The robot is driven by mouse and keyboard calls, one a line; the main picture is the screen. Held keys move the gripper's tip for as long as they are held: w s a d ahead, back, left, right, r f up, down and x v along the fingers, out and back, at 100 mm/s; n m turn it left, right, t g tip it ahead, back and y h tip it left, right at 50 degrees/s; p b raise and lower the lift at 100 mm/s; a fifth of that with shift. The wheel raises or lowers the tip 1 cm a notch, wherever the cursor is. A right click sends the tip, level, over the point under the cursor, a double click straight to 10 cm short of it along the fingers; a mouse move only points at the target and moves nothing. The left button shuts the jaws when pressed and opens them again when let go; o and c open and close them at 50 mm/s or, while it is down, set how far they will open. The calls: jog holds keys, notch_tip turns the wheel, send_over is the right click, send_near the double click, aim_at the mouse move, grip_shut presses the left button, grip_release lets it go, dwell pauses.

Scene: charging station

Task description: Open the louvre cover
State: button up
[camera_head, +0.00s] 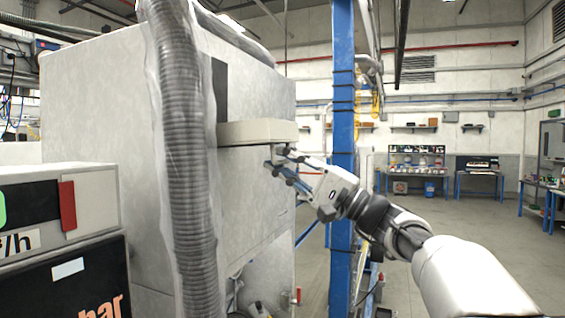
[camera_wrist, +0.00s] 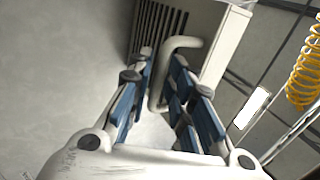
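The louvre cover is a pale beige box-like hood (camera_head: 258,132) that juts from the grey cabinet in the head view. In the wrist view the cover (camera_wrist: 205,25) is at the top, with dark slats on its left side. A bent, pale bar handle (camera_wrist: 184,42) hangs from it. My gripper (camera_head: 279,161) is just below the cover's right end. In the wrist view my gripper (camera_wrist: 160,75) has its blue-padded fingers apart, one on each side of the handle's lower length. The handle sits between them; firm contact cannot be seen.
A thick ribbed hose (camera_head: 185,160) runs down in front of the grey cabinet (camera_head: 95,105). A blue post (camera_head: 342,150) stands close behind my arm. A yellow coil (camera_wrist: 305,75) hangs at the right in the wrist view. Open floor lies to the right.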

jog(key=shift+o, duration=0.4)
jog(key=shift+a, duration=0.15)
jog(key=v, duration=1.2)
jog(key=shift+s+r, duration=0.1)
